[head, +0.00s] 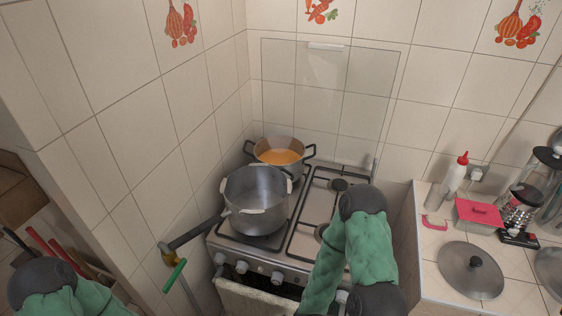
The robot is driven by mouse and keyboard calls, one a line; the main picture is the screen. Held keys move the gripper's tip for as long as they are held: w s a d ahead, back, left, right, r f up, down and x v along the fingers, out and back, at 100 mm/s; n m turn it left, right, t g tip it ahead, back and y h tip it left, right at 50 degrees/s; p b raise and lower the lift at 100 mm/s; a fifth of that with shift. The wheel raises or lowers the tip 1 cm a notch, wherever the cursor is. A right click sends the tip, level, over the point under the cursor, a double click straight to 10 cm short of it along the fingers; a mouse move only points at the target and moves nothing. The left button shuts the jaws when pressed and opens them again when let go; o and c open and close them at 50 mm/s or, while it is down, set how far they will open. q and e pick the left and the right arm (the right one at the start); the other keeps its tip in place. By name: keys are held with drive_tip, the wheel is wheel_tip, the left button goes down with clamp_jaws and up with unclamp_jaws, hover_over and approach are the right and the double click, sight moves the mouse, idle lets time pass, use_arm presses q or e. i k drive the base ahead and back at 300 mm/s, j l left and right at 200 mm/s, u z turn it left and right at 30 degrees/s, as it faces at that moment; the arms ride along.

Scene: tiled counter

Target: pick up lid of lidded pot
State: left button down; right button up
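A large open grey metal pot (256,205) with light handles stands on the front left of the stove. A second pot (262,147) with dark handles stands behind it, open and holding something orange. A round grey lid (452,262) with a black knob lies on the counter at right. Another round metal thing (550,262), perhaps a lid, is cut off by the right edge. Only green links and dark joints of my arms show, at lower left and lower centre. Neither gripper is visible. My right arm covers part of the stove's right front.
The stove (305,215) has bare burners on its right. A gas pipe with a green handle (174,275) is left of the stove.

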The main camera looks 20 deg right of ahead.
sight(467, 268)
drive_tip(key=l+z, duration=0.15)
drive_tip(key=z, duration=0.2)
drive_tip(key=j+z, duration=0.15)
drive_tip(key=z, duration=1.85)
drive_tip(key=k+u, duration=0.1)
drive_tip(key=u, duration=0.3)
drive_tip(key=k+l+u, duration=0.1)
drive_tip(key=u, duration=0.35)
drive_tip(key=k+u, duration=0.1)
drive_tip(key=u, duration=0.3)
drive_tip(key=k+u, duration=0.1)
drive_tip(key=u, duration=0.3)
drive_tip(key=i+l, duration=0.15)
drive_tip(key=l, duration=0.15)
drive_tip(key=i+l, duration=0.1)
drive_tip(key=l, duration=0.2)
drive_tip(key=i+l, duration=0.15)
drive_tip(key=l, duration=0.7)
